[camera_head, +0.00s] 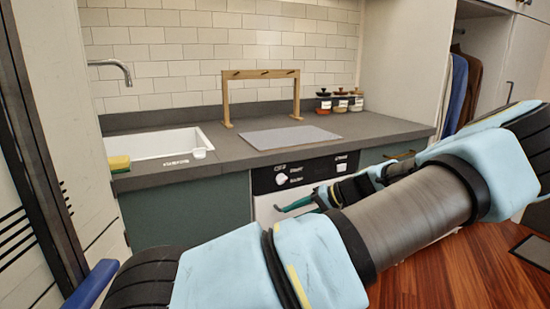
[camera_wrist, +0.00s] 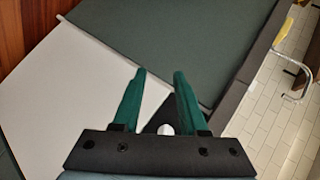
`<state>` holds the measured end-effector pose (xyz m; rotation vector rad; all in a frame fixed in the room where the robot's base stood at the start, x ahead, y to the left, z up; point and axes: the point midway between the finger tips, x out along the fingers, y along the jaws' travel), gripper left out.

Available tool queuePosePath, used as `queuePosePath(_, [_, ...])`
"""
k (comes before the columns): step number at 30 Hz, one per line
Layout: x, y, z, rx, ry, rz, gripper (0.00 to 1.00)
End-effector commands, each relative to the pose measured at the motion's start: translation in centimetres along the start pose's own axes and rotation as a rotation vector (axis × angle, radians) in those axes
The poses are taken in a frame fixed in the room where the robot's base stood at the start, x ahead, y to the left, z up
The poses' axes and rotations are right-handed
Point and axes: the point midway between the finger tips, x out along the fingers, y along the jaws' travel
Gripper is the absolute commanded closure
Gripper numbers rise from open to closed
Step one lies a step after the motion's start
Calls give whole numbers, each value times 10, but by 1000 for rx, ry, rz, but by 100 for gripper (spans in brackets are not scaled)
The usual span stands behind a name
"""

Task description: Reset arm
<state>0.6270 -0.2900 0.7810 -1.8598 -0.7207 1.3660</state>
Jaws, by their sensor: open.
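My gripper (camera_head: 297,204) is in front of the white dishwasher front (camera_head: 268,212), below the counter edge, partly hidden by my own arm in the head view. In the wrist view its two green fingers (camera_wrist: 160,74) stand apart with nothing held between them. My arm stretches across the lower part of the head view. In the wrist view the white appliance front (camera_wrist: 70,100) and the green cabinet front (camera_wrist: 170,35) lie beyond the fingers. I cannot tell whether the fingers touch anything.
The grey counter (camera_head: 225,160) holds a white sink (camera_head: 150,147), a grey mat (camera_head: 290,137), a wooden rack (camera_head: 228,100) and several jars (camera_head: 341,105). A yellow-green sponge (camera_head: 119,163) sits at the left edge. Clothes (camera_head: 456,90) hang at right. Wooden floor (camera_head: 470,275) shows at lower right.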

Motion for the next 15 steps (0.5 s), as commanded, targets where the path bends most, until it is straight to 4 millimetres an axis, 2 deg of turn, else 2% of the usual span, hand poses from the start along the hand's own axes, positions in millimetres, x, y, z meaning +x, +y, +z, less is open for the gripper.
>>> queuePosePath(1, [16, -15, 11, -2, -77, 55, 57])
queuePosePath(3, [35, -27, 31, 6, -169, 140, 57])
queuePosePath(6, [49, -41, 58, 16, -275, 273, 57])
queuePosePath(10, [50, -60, 87, 14, -361, 450, 57])
queuePosePath(15, [31, -93, 114, -6, -386, 667, 57])
